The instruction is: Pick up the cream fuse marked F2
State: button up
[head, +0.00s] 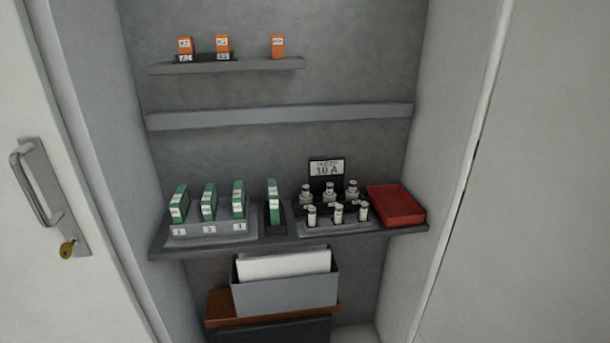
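Three small cream cylinders with darker ends stand upright in a row in a grey tray (299,227) on the cabinet's middle shelf: a left cream fuse (311,216), a middle cream fuse (338,214) and a right cream fuse (363,212). Their markings are too small to read, so I cannot tell which is F2. Behind them stand three grey-capped pieces (329,190), partly hidden, in front of a black sign (326,168) reading "10 A". My gripper is not in view.
A red tray (396,205) lies right of the fuses. Green modules (209,203) stand in a numbered grey rack at left, another green module (273,202) beside it. Orange relays (222,45) sit on the upper shelf (260,65). Cabinet walls and a door handle (35,184) flank the opening.

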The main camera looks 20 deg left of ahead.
aim_at(329, 186)
jog(key=u, duration=0.55)
jog(key=i, duration=0.85)
jog(key=u, duration=0.65)
jog(key=i, duration=0.5)
jog(key=z, duration=0.05)
